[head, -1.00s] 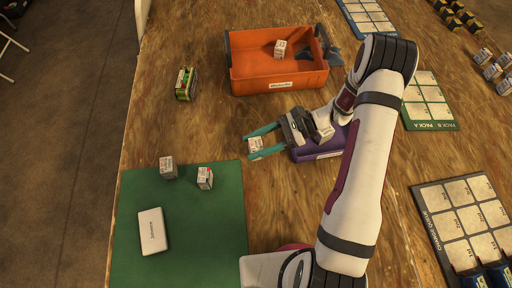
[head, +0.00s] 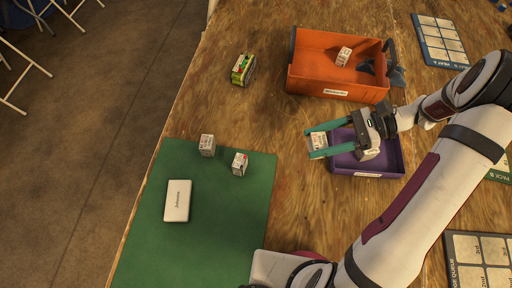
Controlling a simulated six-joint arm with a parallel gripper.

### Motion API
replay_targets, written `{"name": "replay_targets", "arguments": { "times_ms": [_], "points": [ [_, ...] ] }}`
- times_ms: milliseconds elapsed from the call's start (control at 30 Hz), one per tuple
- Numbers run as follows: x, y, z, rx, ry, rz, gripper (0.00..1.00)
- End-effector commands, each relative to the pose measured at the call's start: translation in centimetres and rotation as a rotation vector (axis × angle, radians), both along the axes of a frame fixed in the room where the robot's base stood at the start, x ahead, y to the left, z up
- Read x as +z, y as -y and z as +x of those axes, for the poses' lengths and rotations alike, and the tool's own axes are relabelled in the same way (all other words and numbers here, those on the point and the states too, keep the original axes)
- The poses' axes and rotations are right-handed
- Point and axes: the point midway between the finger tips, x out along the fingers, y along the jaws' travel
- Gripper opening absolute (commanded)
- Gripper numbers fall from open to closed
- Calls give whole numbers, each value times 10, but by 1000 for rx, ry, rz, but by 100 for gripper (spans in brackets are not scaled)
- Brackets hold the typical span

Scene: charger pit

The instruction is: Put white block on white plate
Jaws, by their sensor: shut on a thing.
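My gripper (head: 311,143) has its two teal fingers on either side of a small white block (head: 319,142) with printed sides, and is shut on it. The block is at the left edge of a purple tray (head: 378,170); its height above the table is hard to tell. Two similar white blocks stand on the green mat, one at its upper edge (head: 207,145) and one to the right (head: 240,164). I see no round white plate.
An orange crate (head: 314,88) with one white block (head: 344,56) inside stands behind my gripper. A green-and-yellow item (head: 243,69) is left of the crate. The green mat (head: 225,235) has bare room. Labelled grids (head: 441,40) lie at the right.

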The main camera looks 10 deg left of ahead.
Motion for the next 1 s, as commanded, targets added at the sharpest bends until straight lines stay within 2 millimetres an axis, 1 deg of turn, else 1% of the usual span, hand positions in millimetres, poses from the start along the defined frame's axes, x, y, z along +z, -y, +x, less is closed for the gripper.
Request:
{"name": "replay_targets", "arguments": {
  "times_ms": [33, 67, 100, 167, 200, 300, 333, 400, 500, 567, 667, 800, 900, 1000],
  "points": [
    [2, -25, 0, 61, 0, -1, 2],
    [3, -41, 0, 96, 1, -1, 2],
    [5, -63, -2, 145, 0, -1, 2],
    [7, -97, -8, 220, 1, -2, 2],
    [8, -119, -13, 269, 2, -2, 2],
    [13, -168, -32, 381, 1, -1, 2],
    [13, -180, -38, 407, 0, 0, 2],
    [15, -200, -51, 456, -2, -1, 2],
    [16, -217, -62, 496, -4, 1, 2],
    [13, -226, -68, 507, -5, 1, 2],
    [-2, -248, -83, 514, -8, -1, 2],
    [-29, -286, -106, 512, -8, -2, 2],
    [-44, -307, -118, 511, -6, -1, 2],
    [-52, -318, -124, 507, -5, -1, 2]
  ]
}}
